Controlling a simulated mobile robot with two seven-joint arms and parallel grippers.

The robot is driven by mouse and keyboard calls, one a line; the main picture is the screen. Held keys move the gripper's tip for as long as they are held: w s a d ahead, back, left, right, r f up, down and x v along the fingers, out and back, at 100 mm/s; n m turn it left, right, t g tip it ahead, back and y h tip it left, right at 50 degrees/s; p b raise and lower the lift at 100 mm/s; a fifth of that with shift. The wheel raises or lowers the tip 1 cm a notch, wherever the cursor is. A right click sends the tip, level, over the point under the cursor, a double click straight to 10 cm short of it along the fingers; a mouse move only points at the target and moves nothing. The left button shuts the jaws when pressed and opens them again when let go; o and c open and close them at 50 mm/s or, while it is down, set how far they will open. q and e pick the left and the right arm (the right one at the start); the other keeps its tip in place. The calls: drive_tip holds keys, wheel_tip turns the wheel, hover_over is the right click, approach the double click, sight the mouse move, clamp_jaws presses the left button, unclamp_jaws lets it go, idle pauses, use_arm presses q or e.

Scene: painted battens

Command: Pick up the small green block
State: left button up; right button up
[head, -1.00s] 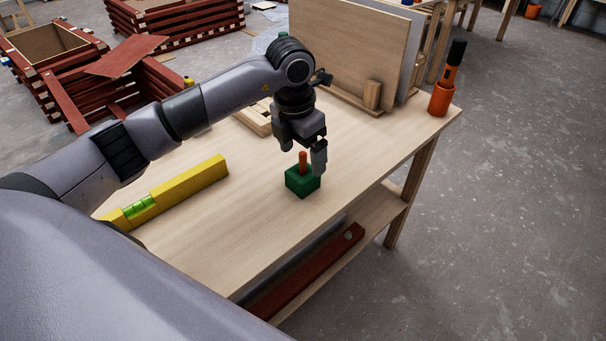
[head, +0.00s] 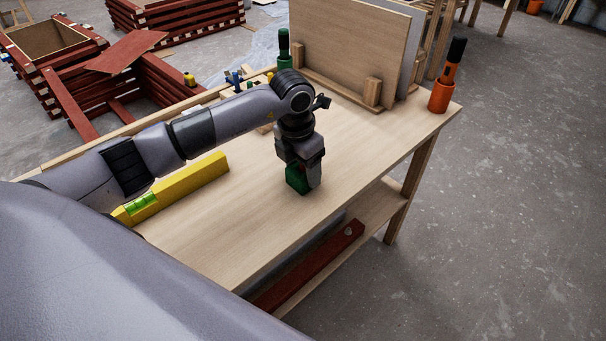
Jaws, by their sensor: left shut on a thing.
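The small green block (head: 296,180) is on the wooden workbench (head: 240,240), near its front edge. My left gripper (head: 303,178) points down over it and is shut on it. The fingers cover the block's right side and top, and the orange peg on its top is hidden. I cannot tell whether the block still touches the bench. My right gripper does not show.
A yellow spirit level (head: 190,183) lies to the left on the bench. An orange holder (head: 440,97) with a dark-handled tool stands at the right corner. Upright boards (head: 350,45) stand in a rack behind. Bench surface right of the block is clear.

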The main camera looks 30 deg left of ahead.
use_arm(q)
wheel_tip(320, 180, up, 20)
idle(0.7)
